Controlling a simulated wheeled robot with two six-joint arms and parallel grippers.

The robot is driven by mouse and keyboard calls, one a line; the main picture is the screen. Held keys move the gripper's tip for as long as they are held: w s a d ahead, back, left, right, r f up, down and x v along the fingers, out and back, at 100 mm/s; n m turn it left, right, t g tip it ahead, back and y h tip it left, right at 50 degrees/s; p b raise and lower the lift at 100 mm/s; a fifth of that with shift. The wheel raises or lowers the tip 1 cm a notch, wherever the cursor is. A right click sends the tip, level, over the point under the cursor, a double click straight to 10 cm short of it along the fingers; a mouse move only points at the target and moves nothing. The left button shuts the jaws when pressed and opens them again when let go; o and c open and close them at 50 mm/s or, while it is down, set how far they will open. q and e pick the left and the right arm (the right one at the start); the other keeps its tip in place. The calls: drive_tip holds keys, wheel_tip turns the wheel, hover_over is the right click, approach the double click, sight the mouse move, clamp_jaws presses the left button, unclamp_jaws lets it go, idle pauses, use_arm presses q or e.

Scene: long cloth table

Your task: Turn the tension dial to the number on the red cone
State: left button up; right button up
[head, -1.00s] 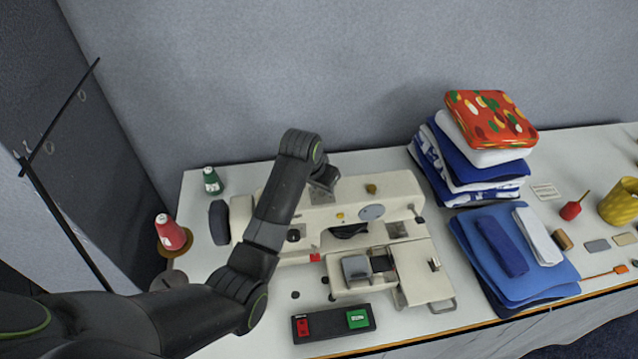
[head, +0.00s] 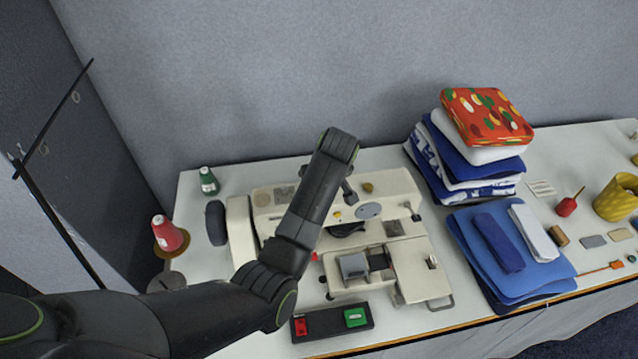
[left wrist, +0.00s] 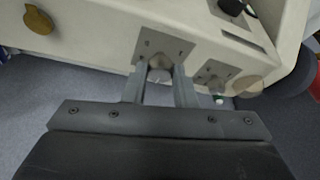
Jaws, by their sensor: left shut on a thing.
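The red cone (head: 167,233) stands on a round base at the table's left end; I cannot read a number on it. The cream sewing machine (head: 395,186) is in the middle. My left gripper (head: 348,194) reaches over its top. In the left wrist view my left gripper (left wrist: 159,76) is shut on a small round metal knob (left wrist: 159,76), which looks like the tension dial, in front of a square metal plate (left wrist: 163,47). A similar plate (left wrist: 216,73) with another knob sits beside it. Dial markings are not legible. The right gripper is not in view.
A green cone (head: 208,181) stands at the back left. A pedal box (head: 332,322) with red and green buttons lies in front of the machine. A wall closes the back.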

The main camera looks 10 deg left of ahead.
use_arm(q)
drive_tip(key=n, duration=0.2)
drive_tip(key=shift+w+d+n+g+y, duration=0.1)
drive_tip(key=shift+w+n+g+y, duration=0.05)
drive_tip(key=shift+n+g+y, duration=0.25)
drive_tip(key=n+g, duration=0.1)
drive_tip(key=n, duration=0.1)
drive_tip(key=shift+w+n+y+b, duration=0.1)
drive_tip(key=shift+n+y+b, duration=0.2)
drive_tip(key=shift+n+b, duration=0.1)
drive_tip(key=n+g+b, duration=0.1)
drive_tip(key=n, duration=0.1)
drive_tip(key=shift+w+n, duration=0.1)
drive_tip(key=shift+n, duration=0.2)
drive_tip(key=shift+w+d+n+g+b, duration=0.1)
drive_tip(key=shift+n+g+b, duration=0.55)
drive_tip(key=shift+n, duration=1.25)
drive_tip(key=o, duration=1)
